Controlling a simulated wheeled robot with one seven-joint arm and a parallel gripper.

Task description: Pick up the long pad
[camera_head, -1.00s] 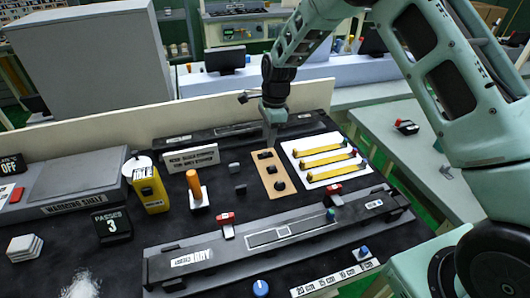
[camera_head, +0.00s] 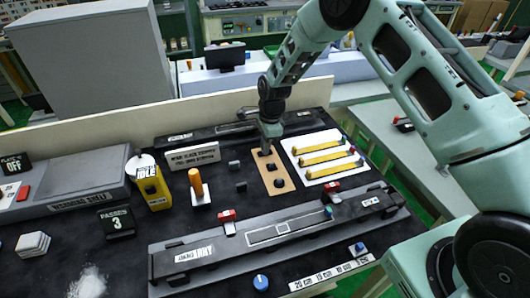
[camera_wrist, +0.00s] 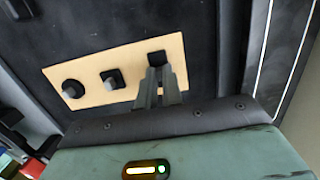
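A tan board (camera_head: 276,185) on the black bench holds three small dark pads in a row. The wrist view shows a round pad (camera_wrist: 73,88), a square pad (camera_wrist: 112,78) and, at the other end, a dark pad (camera_wrist: 157,57) that seems to be the long one. My gripper (camera_head: 266,150) points down at that far end of the board. In the wrist view my two fingertips (camera_wrist: 158,70) are at this end pad and hide part of it. A narrow gap shows between the fingers. I cannot tell whether they press on the pad. The pad appears still on the board.
A white tray with yellow strips (camera_head: 322,158) lies right of the board. Small dark blocks (camera_head: 238,173) and an orange-handled tool (camera_head: 198,185) stand to its left. A long grey rail fixture (camera_head: 280,234) lies in front, and a low wall (camera_head: 110,142) behind.

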